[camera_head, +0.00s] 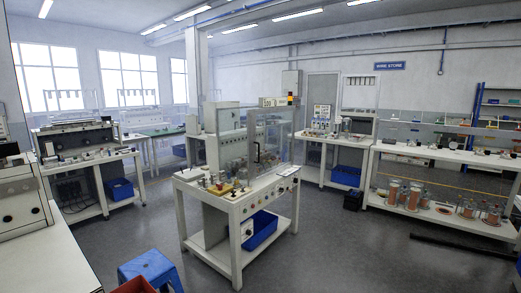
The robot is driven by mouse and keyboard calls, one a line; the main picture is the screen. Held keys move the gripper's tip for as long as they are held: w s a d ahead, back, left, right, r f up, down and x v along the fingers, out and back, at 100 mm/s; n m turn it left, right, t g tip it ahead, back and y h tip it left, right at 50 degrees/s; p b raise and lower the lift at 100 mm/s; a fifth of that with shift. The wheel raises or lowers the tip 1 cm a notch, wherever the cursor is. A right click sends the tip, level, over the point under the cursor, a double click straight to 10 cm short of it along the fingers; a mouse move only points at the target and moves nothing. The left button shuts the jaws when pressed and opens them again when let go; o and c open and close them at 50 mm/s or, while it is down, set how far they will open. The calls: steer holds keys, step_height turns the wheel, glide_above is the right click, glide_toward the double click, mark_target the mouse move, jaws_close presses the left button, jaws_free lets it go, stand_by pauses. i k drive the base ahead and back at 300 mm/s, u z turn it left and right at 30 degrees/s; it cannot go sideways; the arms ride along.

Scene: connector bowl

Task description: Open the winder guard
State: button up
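The winder guard (236,148) is a clear panelled enclosure on a white machine bench (238,203) in the middle of the room. A dark upright handle (257,153) shows on its front. I cannot tell from here whether the guard is fully closed. The winding parts behind the clear panels are too small to make out. My gripper is not in view.
A blue stool (150,268) and a red bin (134,286) stand on the floor at the front left. A blue crate (260,230) sits on the bench's lower shelf. A long workbench (445,155) with copper spools below is at right. Grey floor (345,245) is clear right of the machine.

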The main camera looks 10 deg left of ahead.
mark_target(253, 115)
steer(key=i, duration=2.85)
steer(key=u, duration=1.2)
steer(key=i, duration=0.9)
steer(key=z, duration=0.4)
